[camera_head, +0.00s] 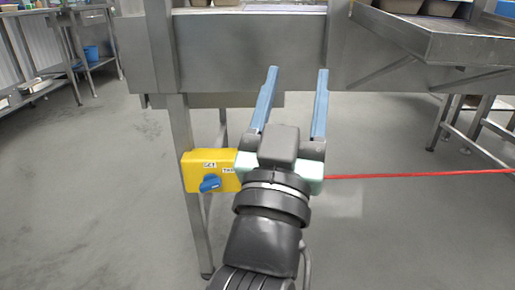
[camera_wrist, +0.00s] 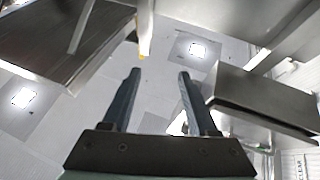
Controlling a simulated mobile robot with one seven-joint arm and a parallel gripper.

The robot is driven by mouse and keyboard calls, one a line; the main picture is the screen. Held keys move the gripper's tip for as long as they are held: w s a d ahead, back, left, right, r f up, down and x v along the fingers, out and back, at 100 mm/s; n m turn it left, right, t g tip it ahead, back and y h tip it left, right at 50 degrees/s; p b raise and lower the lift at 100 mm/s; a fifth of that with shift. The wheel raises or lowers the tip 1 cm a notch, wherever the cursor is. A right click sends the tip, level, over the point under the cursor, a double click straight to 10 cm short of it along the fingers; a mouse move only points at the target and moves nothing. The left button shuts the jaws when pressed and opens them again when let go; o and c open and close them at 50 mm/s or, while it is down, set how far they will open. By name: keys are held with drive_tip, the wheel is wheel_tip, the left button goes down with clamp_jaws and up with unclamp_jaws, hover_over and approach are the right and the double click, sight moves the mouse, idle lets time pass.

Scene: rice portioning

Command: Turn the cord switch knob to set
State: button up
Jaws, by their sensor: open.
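The cord switch is a yellow box (camera_head: 194,172) on the front of a steel table leg in the head view. Its blue knob (camera_head: 209,183) sits low on its face, below small white labels. A red cord (camera_head: 420,174) runs off to the right from behind my arm. My gripper (camera_head: 294,70) is open and empty, fingers pointing up and forward, above and right of the box. My wrist hides the box's right end. In the wrist view my gripper (camera_wrist: 158,72) shows both fingers apart with nothing between them. The knob is not in the wrist view.
A steel table edge (camera_head: 240,55) crosses behind my fingers, with its leg (camera_head: 185,130) running down behind the box. A steel tray (camera_head: 440,35) juts out at the upper right. Shelving stands at the far left. The grey floor (camera_head: 90,190) is clear at left.

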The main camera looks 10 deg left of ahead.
sight(209, 188)
drive_tip(key=o, duration=0.5)
drive_tip(key=w+a+f+n+g+y+p, duration=0.1)
drive_tip(key=a+f, duration=0.2)
drive_tip(key=f, duration=0.2)
drive_tip(key=w+a+f+n+g+p, duration=0.1)
drive_tip(key=a+f, duration=0.2)
drive_tip(key=f, duration=0.2)
drive_tip(key=w+a+f+n+g+y+p, duration=0.1)
drive_tip(key=a+f, duration=0.2)
drive_tip(key=f, duration=0.2)
drive_tip(key=shift+w+n+g+y, duration=0.1)
drive_tip(key=shift+n+g+y, duration=0.2)
drive_tip(key=shift+c, duration=0.2)
drive_tip(key=shift+o, duration=0.4)
drive_tip(key=s+a+f+n+g+y+p, duration=0.1)
drive_tip(key=s+a+f+n, duration=0.1)
drive_tip(key=f, duration=0.5)
drive_tip(key=s+a+f+n+g+y, duration=0.1)
drive_tip(key=s+a+f+n, duration=0.1)
drive_tip(key=a+f, duration=0.2)
wheel_tip(209, 188, down, 3)
drive_tip(key=shift+a+g+p, duration=0.3)
drive_tip(key=shift+g+p, duration=0.05)
drive_tip(key=shift+g, duration=0.05)
drive_tip(key=b+x, duration=0.2)
drive_tip(key=x, duration=1.1)
drive_tip(key=shift+a, duration=0.1)
drive_tip(key=c, duration=1.4)
